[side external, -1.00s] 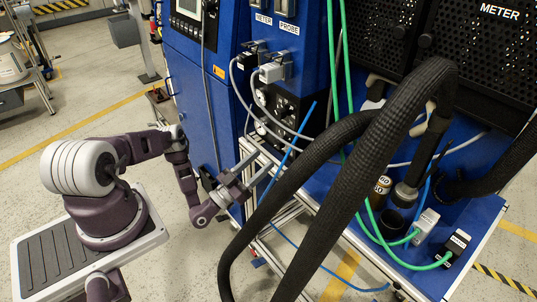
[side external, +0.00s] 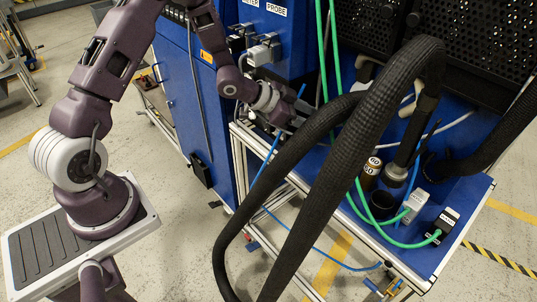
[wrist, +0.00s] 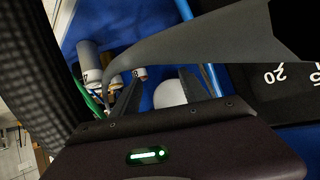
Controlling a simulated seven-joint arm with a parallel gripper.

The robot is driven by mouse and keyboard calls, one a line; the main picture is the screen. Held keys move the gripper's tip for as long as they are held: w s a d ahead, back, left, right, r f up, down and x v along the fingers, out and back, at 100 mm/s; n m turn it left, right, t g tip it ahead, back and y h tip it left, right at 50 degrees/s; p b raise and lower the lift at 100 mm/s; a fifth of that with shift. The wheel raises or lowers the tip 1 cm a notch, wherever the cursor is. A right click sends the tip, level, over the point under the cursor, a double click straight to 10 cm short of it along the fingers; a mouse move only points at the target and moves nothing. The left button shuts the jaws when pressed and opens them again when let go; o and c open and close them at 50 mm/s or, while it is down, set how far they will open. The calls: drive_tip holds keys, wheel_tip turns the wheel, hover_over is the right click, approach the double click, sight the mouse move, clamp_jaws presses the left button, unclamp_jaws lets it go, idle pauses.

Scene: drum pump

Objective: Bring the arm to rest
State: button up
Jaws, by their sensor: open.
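My gripper (side external: 295,114) is at the blue cabinet's front, above the near left part of the blue deck and left of the thick black hose (side external: 345,160). In the side view its fingers are small and partly lost against dark parts. In the wrist view my gripper (wrist: 160,92) shows two dark fingers spread apart, with nothing held between them. A white rounded object (wrist: 170,93) shows beyond the fingers, partly hidden. My arm is raised and reaches across from its pedestal to the cabinet.
The hose loops close to my gripper's right. Open floor (side external: 140,270) lies between pedestal and cart.

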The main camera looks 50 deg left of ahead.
drive_tip(key=s+a+r+n+g+y, duration=0.1)
drive_tip(key=s+a+r+n+y, duration=0.15)
drive_tip(key=s+r, duration=0.55)
drive_tip(key=s+a+r+n+g+y, duration=0.15)
drive_tip(key=s+r+y, duration=0.3)
drive_tip(key=r, duration=0.55)
drive_tip(key=s+d+r+n+g+h, duration=0.1)
drive_tip(key=s+d, duration=0.1)
drive_tip(key=s, duration=0.9)
drive_tip(key=s+d+r+n+g, duration=0.1)
drive_tip(key=s+d+n, duration=0.1)
drive_tip(key=s, duration=1)
drive_tip(key=shift+s+d+h, duration=0.25)
drive_tip(key=shift+d+h, duration=0.15)
drive_tip(key=shift+d, duration=0.45)
